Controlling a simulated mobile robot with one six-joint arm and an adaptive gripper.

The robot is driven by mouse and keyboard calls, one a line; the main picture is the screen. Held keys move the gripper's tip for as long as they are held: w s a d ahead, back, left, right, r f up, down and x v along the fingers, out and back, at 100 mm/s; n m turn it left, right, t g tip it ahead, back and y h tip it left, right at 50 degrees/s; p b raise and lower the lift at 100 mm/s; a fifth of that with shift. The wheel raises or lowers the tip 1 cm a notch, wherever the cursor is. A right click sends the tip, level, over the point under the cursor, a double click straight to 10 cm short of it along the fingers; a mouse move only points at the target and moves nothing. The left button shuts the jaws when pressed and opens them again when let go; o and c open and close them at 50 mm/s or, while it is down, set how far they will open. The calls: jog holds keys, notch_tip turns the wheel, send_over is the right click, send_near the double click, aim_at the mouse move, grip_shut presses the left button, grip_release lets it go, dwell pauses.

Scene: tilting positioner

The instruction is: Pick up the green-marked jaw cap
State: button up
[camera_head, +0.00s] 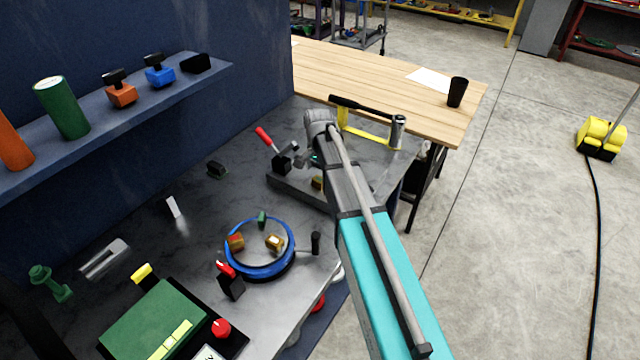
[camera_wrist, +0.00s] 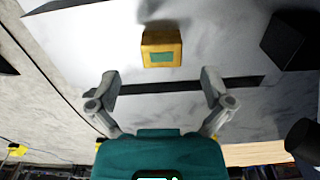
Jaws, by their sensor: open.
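The green-marked jaw cap, a brass-yellow block with a green patch on its near face, shows in the wrist view (camera_wrist: 161,48). It stands on a grey metal surface, ahead of my gripper (camera_wrist: 159,80) and roughly centred between its two fingers. The fingers are spread wide, empty and apart from the block. In the head view a brass block (camera_head: 317,182), apparently the same one, sits on a raised grey plate beside my arm. My gripper is mostly hidden there behind the wrist.
A red-handled toggle clamp (camera_head: 278,155) stands left of my wrist. A blue round fixture (camera_head: 262,270) holds small blocks. A shelf (camera_head: 110,110) with coloured parts runs along the blue wall. In the wrist view, a dark block (camera_wrist: 288,40) lies right of the cap and a dark slot (camera_wrist: 185,86) runs nearer.

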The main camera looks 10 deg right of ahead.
aim_at(318, 180)
jog(key=shift+a+f+b, duration=0.1)
jog(key=shift+f+b, duration=1.7)
jog(key=shift+f, duration=0.3)
jog(key=c, duration=1.3)
jog(key=shift+r, duration=0.2)
notch_tip(318, 180, up, 2)
jog(key=p, duration=0.2)
jog(key=shift+r+p, duration=0.15)
jog(key=shift+p, duration=0.15)
jog(key=s+d+r+p, duration=0.1)
jog(key=s+r+p, duration=0.2)
jog(key=s, duration=0.1)
jog(key=s+d+r+p, duration=0.1)
jog(key=s+r+p, duration=0.3)
jog(key=s, duration=0.1)
jog(key=s+d+r+p, duration=0.1)
jog(key=s+r+p, duration=0.2)
jog(key=s, duration=0.1)
jog(key=shift+s+d+r, duration=0.1)
jog(key=shift+s+r, duration=0.1)
jog(key=shift+s, duration=0.15)
